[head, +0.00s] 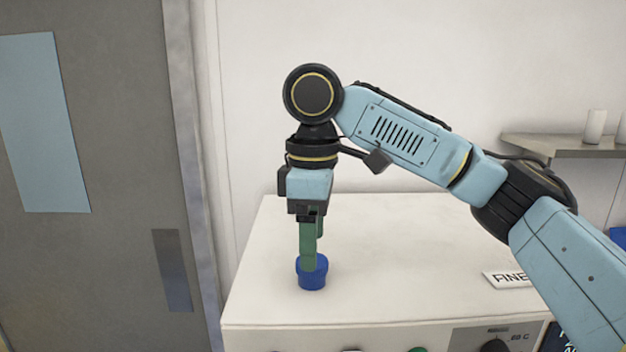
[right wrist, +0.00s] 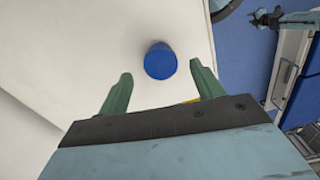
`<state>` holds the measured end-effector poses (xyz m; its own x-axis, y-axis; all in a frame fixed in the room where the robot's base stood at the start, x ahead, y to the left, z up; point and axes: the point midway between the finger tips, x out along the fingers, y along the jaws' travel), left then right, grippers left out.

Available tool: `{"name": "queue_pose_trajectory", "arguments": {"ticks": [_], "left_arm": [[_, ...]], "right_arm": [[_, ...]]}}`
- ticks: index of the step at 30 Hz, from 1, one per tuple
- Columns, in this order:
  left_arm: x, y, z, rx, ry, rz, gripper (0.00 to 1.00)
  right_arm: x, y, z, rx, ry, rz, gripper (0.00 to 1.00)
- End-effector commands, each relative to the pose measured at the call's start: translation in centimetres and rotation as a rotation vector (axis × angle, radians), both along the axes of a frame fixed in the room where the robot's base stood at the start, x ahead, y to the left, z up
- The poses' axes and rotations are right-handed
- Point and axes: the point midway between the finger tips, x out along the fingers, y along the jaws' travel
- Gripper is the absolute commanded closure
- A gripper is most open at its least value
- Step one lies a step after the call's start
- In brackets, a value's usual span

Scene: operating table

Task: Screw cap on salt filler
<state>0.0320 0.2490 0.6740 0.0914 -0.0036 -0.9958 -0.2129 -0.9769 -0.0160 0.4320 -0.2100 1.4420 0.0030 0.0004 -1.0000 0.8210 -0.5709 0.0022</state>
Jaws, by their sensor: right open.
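A blue cap (head: 312,280) sits on the white top of the appliance, near its front left part. My right gripper (head: 311,264) points straight down over it, with green fingers that partly cover the cap in the head view. In the right wrist view the round blue cap (right wrist: 160,61) lies ahead of and between the two green fingertips of my open right gripper (right wrist: 160,76). Clear gaps show on both sides, so the fingers do not grip it there. Whether anything is under the cap is hidden. My left gripper is not in view.
The white appliance top (head: 420,260) is mostly clear around the cap. A grey door (head: 100,180) is at the left. A wall shelf (head: 560,146) with a white cylinder (head: 594,126) is at the right.

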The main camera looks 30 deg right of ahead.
Motion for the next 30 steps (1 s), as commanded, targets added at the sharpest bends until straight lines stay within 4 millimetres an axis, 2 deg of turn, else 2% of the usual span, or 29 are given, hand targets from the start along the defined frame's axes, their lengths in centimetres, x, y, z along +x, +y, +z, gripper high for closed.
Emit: {"name": "queue_pose_trajectory", "arguments": {"ticks": [3,15,22,30], "left_arm": [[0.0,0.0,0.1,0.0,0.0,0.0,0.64],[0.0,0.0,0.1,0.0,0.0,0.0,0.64],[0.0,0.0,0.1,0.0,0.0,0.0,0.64],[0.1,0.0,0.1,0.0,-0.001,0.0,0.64]], "right_arm": [[0.0,0.0,2.5,-0.001,-0.007,-0.002,0.34],[0.0,0.0,9.0,0.0,-0.005,-0.003,0.34],[0.0,0.0,10.8,0.001,-0.003,-0.002,0.34],[0.0,0.0,11.0,0.001,-0.001,-0.001,0.34]]}}
